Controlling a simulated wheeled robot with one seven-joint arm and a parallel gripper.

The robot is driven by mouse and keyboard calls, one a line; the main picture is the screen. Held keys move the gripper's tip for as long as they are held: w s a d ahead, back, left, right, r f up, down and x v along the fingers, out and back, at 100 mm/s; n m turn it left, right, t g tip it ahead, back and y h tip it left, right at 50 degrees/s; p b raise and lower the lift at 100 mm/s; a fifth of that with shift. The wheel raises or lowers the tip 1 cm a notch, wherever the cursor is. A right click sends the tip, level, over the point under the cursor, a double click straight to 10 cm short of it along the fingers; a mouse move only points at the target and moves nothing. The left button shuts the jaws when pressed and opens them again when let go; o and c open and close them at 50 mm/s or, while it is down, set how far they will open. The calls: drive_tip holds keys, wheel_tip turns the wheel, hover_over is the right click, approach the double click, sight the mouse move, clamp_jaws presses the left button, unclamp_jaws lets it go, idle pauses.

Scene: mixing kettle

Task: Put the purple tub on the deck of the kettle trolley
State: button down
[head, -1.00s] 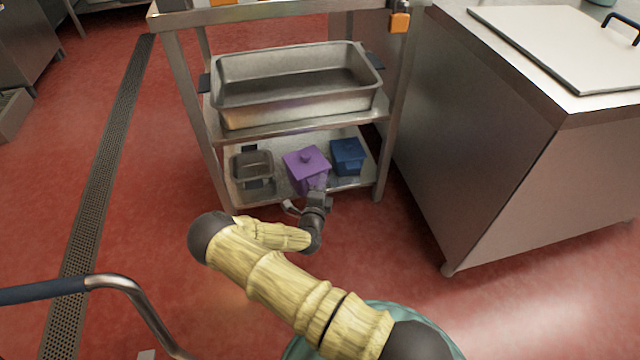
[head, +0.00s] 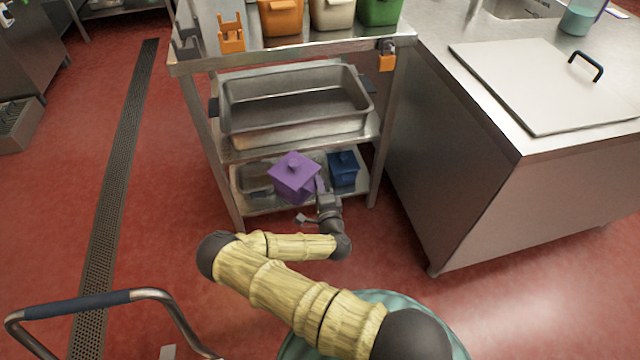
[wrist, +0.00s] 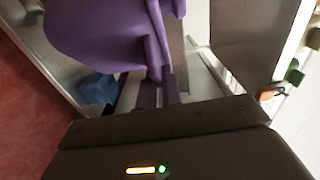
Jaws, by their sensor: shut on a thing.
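The purple tub (head: 295,180) has a lid with a knob and sits in front of the rack's bottom shelf, slightly tilted. My gripper (head: 320,190) is shut on its right side. In the wrist view the tub (wrist: 100,35) fills the upper left, with the gripper fingers (wrist: 158,90) closed on a purple part of it. From these views I cannot tell exactly how far the tub is above the shelf. The kettle trolley and its deck cannot be clearly made out; a blue-gripped handle (head: 100,302) stands at the lower left.
A blue tub (head: 344,168) and a grey pan (head: 255,178) are on the bottom shelf (head: 262,207). A large steel pan (head: 295,100) fills the shelf above. Coloured tubs stand on top. A steel counter (head: 480,180) stands right. Red floor at left is open.

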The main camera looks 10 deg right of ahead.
wheel_tip(320, 180, up, 50)
drive_tip(key=p, duration=4.8)
drive_tip(key=shift+f, duration=0.25)
